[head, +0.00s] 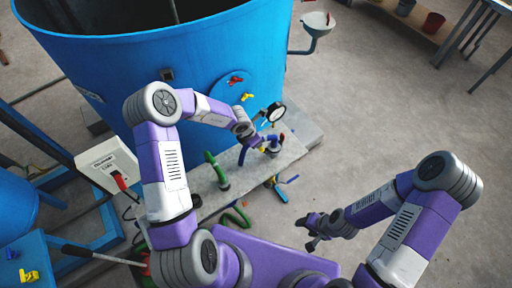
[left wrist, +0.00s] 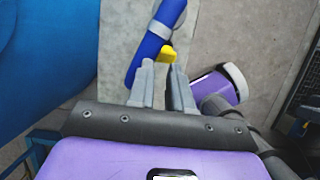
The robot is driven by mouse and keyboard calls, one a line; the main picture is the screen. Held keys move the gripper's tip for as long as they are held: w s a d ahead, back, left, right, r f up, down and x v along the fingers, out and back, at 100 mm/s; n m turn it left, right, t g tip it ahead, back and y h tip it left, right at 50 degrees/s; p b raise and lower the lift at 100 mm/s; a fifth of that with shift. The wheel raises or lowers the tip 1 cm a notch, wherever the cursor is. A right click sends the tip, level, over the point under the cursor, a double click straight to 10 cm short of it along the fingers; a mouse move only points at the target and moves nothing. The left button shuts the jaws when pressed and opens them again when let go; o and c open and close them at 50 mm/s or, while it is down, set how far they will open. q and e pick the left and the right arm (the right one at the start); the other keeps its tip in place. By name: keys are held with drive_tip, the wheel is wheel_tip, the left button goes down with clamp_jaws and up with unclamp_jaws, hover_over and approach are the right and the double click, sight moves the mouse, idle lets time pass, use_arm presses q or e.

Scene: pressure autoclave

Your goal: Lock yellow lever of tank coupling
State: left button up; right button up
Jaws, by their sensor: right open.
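A blue pipe coupling (head: 273,145) stands on the grey slab in front of the blue tank. My left arm reaches over to it, and its gripper (head: 258,139) is small and partly hidden there. In the left wrist view, a yellow lever (left wrist: 168,53) sits beside a blue pipe (left wrist: 150,50) with a grey band. The two grey fingers of my left gripper (left wrist: 162,76) have a narrow gap between them, and the lever is at their tips. I cannot tell whether they grip it. My right gripper (head: 312,230) is open and empty over the floor, well away from the coupling.
The blue tank (head: 160,65) has a round plate with a red and a yellow handle (head: 247,97). A round gauge (head: 276,111) stands near the coupling. A green hose fitting (head: 217,170) is on the slab. A white control box (head: 106,163) is at left.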

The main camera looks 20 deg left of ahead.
use_arm(q)
drive_tip(key=shift+t+h, duration=0.5)
drive_tip(key=shift+t, duration=0.4)
drive_tip(key=a+f+b, duration=0.1)
drive_tip(key=b, duration=0.1)
drive_tip(key=s+a+f+b, duration=0.1)
drive_tip(key=f+b, duration=0.1)
drive_tip(key=shift+a+f+b, duration=0.25)
drive_tip(key=shift+a+b, duration=0.1)
drive_tip(key=shift+a, duration=0.05)
clamp_jaws()
drive_tip(key=s+a+t+h+b, duration=0.3)
drive_tip(key=s+t+h+b, duration=0.2)
drive_tip(key=s+b, duration=0.5)
drive_tip(key=b+x, duration=0.1)
drive_tip(key=x, duration=0.4)
drive_tip(key=w+r+b+x, duration=0.1)
drive_tip(key=b+x, duration=0.1)
drive_tip(key=x, duration=0.4)
drive_tip(key=shift+w+a+r+t, duration=0.2)
drive_tip(key=shift+a+r+t, duration=0.1)
drive_tip(key=shift+a+r, duration=0.05)
use_arm(e)
wheel_tip(320, 180, down, 19)
drive_tip(key=shift+f, duration=0.1)
